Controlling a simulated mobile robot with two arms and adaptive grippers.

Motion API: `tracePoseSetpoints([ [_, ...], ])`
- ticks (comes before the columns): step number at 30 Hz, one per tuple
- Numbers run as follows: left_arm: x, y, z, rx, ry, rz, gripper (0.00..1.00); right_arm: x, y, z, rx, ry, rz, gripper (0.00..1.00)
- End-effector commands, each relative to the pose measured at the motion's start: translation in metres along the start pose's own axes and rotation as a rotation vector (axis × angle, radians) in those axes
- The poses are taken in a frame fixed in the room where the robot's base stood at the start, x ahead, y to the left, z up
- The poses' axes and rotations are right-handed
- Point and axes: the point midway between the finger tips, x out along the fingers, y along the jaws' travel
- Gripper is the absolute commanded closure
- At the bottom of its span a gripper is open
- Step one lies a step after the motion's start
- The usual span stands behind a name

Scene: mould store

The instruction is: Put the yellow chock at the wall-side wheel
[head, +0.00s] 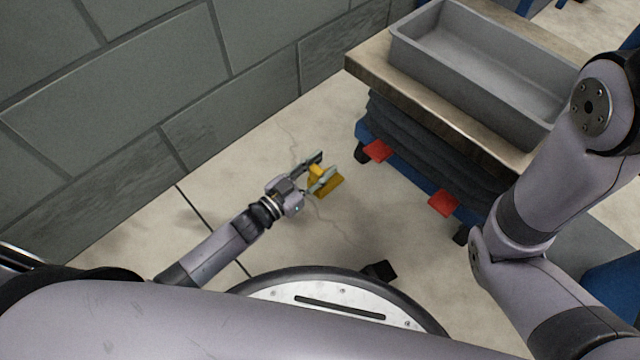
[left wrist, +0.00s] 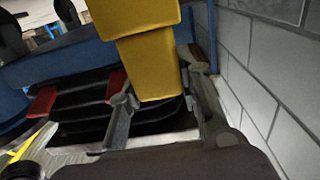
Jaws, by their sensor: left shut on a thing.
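The yellow chock (head: 328,183) is held between the fingers of my left gripper (head: 319,169), above the floor on the near side of the lift table. In the left wrist view the chock (left wrist: 138,18) fills the upper middle, between the two fingers of the left gripper (left wrist: 163,108). The wall-side wheel (head: 361,153) is a dark caster under the blue base corner nearest the wall. The chock is apart from it, short of it in the head view. In the left wrist view I cannot make out this wheel. My right gripper is out of view.
The lift table (head: 365,76) has a wooden top, a grey tray (head: 437,66) and black bellows. Red pedals (head: 376,151) (head: 443,203) stick out from its base. Another wheel (head: 461,235) is at the near corner. A grey block wall (head: 120,95) bounds the left; floor between is clear.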

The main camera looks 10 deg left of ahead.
Motion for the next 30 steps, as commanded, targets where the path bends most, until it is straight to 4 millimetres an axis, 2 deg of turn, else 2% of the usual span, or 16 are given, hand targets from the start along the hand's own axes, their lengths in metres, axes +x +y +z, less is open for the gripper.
tracePoseSetpoints([
  [5,0.001,-0.001,0.010,0.001,0.003,0.000,1.00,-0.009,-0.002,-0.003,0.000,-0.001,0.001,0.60],
  [13,0.001,0.000,0.049,0.000,0.003,0.000,1.00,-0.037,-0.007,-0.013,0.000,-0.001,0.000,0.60],
  [26,0.001,0.000,0.052,0.001,0.003,0.000,1.00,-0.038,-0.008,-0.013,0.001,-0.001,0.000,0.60],
  [27,0.001,0.000,0.052,0.001,0.001,0.000,0.66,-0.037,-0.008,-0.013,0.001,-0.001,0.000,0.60],
  [30,0.000,0.000,0.052,0.000,0.001,0.000,0.59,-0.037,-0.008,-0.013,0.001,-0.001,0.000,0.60],
])
